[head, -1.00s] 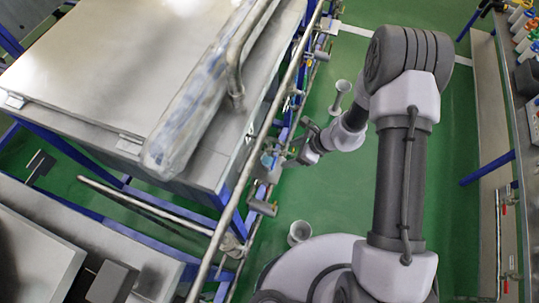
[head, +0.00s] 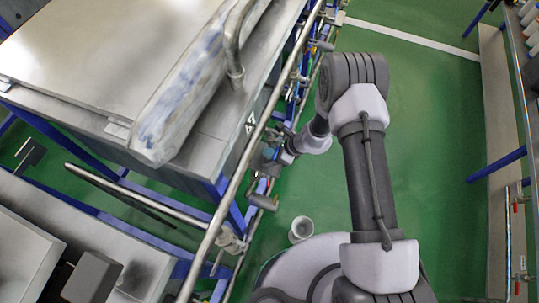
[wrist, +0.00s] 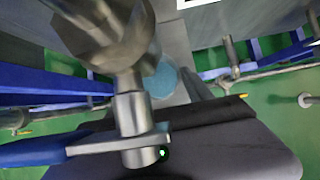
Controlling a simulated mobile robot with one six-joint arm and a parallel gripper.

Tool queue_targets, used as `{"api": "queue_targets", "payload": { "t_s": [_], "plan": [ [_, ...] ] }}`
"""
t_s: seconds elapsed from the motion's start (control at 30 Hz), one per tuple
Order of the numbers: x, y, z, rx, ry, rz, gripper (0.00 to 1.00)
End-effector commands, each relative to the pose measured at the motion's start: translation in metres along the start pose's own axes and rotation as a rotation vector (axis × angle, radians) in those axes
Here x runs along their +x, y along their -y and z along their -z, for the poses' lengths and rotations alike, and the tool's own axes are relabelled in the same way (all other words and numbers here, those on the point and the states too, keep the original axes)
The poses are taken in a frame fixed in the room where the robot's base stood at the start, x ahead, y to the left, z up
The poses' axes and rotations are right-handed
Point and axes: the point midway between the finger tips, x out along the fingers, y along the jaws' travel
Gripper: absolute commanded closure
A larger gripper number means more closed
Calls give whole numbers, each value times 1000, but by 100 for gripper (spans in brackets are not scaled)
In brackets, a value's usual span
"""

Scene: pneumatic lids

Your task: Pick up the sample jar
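A round blue thing, possibly the sample jar, shows in the wrist view (wrist: 161,82), partly hidden behind a metal pipe fitting. A small bluish patch near the rail in the head view (head: 268,153) may be the same thing; it is too small to be sure. My gripper (head: 279,148) is at the pipework along the right side of the steel machine, close to that patch. Its fingers are too small and crowded by fittings to read. I cannot tell whether it touches or holds anything.
A metal pipe fitting (wrist: 130,105) stands very near the wrist camera. A long steel rail (head: 240,185) runs beside the machine (head: 85,60). A pale cup-like object (head: 301,229) is by my base. Green floor on the right is open, up to a bench (head: 530,95).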

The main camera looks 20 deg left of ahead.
Motion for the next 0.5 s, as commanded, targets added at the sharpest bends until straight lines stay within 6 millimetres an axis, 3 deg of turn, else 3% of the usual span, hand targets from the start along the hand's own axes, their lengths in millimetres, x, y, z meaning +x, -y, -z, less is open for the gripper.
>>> {"api": "queue_targets", "payload": {
  "t_s": [0.03,0.27,0.5],
  "plan": [
    [0,0,0,0,0,0,53],
    [0,0,0,0,0,0,97],
    [-1,0,-1,0,0,0,100]
  ]
}}
